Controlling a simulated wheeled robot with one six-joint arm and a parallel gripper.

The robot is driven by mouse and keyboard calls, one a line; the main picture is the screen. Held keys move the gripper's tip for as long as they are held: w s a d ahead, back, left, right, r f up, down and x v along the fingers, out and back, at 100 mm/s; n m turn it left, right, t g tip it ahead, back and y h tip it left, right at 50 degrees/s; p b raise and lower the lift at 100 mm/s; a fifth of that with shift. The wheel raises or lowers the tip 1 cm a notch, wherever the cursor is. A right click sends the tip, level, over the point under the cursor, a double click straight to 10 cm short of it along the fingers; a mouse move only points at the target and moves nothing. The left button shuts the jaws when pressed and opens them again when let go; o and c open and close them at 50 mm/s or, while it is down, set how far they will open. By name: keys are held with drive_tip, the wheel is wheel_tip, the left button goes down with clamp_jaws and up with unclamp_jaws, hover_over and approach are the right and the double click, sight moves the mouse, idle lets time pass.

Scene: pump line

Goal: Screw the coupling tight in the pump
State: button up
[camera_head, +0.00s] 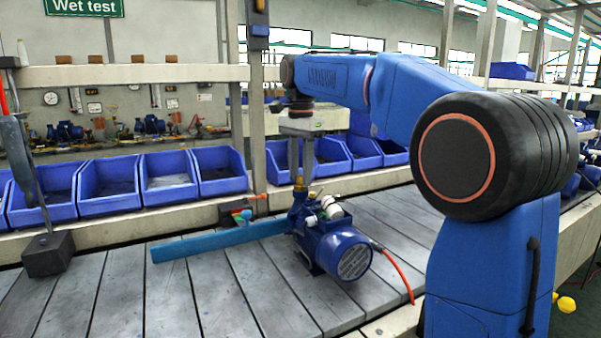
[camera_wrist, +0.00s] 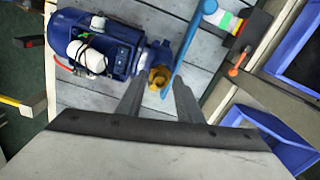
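The blue pump (camera_head: 338,250) lies on the slatted conveyor, and it fills the upper left of the wrist view (camera_wrist: 122,48). A brass coupling (camera_head: 299,186) is at the top of the pump's port end. In the wrist view the coupling (camera_wrist: 160,77) shows just beyond and between my fingertips. My gripper (camera_head: 300,178) points down from above the coupling. Its two fingers are apart in the wrist view (camera_wrist: 158,84), with a gap on each side of the coupling. I cannot tell how deep the coupling's thread sits in the port.
A light-blue bar (camera_head: 215,242) lies on the conveyor beside the pump. A red hose (camera_head: 398,272) runs from the pump's right side. Blue bins (camera_head: 110,190) line the shelf behind. A dark block with a post (camera_head: 48,254) stands at left. The front-left slats are clear.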

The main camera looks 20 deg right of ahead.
drive_tip(key=shift+n, duration=0.5)
drive_tip(key=shift+n, duration=1.7)
clamp_jaws()
drive_tip(key=shift+m, duration=1.8)
drive_tip(key=m, duration=0.3)
